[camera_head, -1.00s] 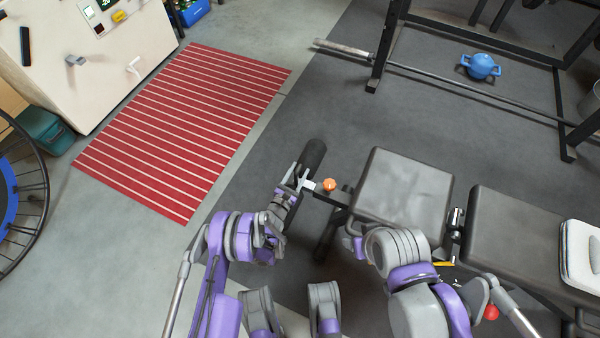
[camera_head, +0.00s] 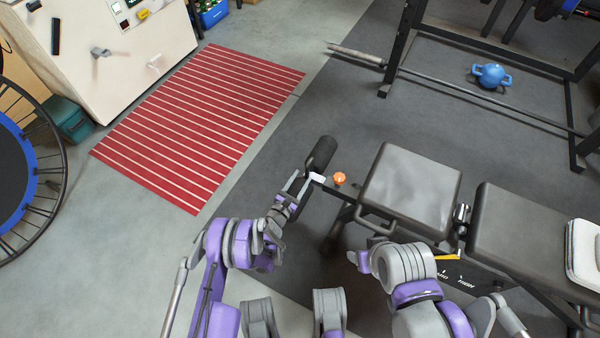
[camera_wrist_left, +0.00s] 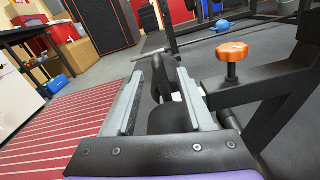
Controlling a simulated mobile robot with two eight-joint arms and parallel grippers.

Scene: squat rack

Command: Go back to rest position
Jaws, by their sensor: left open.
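My left gripper (camera_head: 298,186) is in front of the bench's near left end, close to the black foam roller (camera_head: 321,154). In the left wrist view its two grey fingers (camera_wrist_left: 158,95) are apart, with nothing held between them. The roller and a dark bar of the bench show beyond and between the fingers. My right arm (camera_head: 400,265) is bent low in front of the bench; the right gripper's fingers cannot be made out.
The weight bench (camera_head: 408,190) with an orange knob (camera_head: 339,178) stands close ahead. A red striped mat (camera_head: 200,120) is at left, a trampoline (camera_head: 30,165) at far left. Grey floor between is clear.

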